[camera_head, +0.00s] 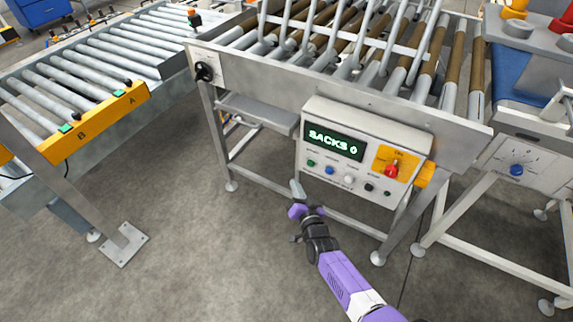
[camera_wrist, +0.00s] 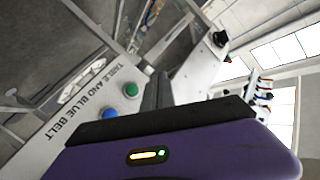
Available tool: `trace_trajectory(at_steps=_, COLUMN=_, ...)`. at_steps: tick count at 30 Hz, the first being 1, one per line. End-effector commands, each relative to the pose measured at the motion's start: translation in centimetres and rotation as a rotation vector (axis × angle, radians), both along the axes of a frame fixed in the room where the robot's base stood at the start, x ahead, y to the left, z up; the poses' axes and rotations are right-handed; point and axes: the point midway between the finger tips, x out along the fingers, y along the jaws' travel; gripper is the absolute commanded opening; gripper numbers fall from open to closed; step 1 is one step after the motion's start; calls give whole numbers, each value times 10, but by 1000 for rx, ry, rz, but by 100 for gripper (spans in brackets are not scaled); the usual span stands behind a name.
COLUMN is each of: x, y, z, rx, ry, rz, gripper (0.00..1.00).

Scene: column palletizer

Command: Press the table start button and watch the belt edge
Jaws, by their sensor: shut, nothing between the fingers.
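The control box (camera_head: 375,125) under the roller table has a lit display reading SACKS 0. Along its lower face are a green button (camera_head: 311,163), a blue button (camera_head: 329,170), a white one and dark ones. In the wrist view, the green button (camera_wrist: 131,90) and blue button (camera_wrist: 110,109) sit beside the label TABLE AND BLUE BELT (camera_wrist: 87,75). My gripper (camera_head: 296,187) is shut and empty, in front of the box's lower left corner, just below the green button in the picture. Contact cannot be told. The blue belt (camera_head: 511,75) is partly visible at right.
The roller table (camera_head: 250,80) with upright bars stands above the box. A roller conveyor (camera_head: 110,55) with a yellow A/B panel (camera_head: 95,120) is at left. A panel with a blue knob (camera_head: 516,170) is at right. The floor in front is clear.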

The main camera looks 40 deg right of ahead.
Motion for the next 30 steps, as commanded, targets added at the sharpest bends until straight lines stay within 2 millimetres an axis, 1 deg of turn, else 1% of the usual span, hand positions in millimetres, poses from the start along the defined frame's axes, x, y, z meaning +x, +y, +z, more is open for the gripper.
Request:
trace_trajectory(at_steps=1, x=-6, y=-1, z=-10, rx=16, ry=11, rz=-8, gripper=0)
trace_trajectory(at_steps=4, x=-12, y=0, z=-20, rx=44, ry=13, rz=-17, gripper=0)
trace_trajectory(at_steps=7, x=-11, y=-1, z=-16, rx=63, ry=-9, rz=-24, gripper=0)
trace_trajectory(at_steps=15, x=-11, y=-1, z=-16, rx=65, ry=-9, rz=-23, gripper=0)
trace_trajectory(at_steps=19, x=-10, y=-4, z=-18, rx=64, ry=-8, rz=-23, gripper=0)
trace_trajectory(at_steps=23, x=-7, y=-15, z=-20, rx=64, ry=-10, rz=-25, gripper=0)
trace_trajectory(at_steps=30, x=3, y=-43, z=-23, rx=61, ry=-10, rz=-26, gripper=0)
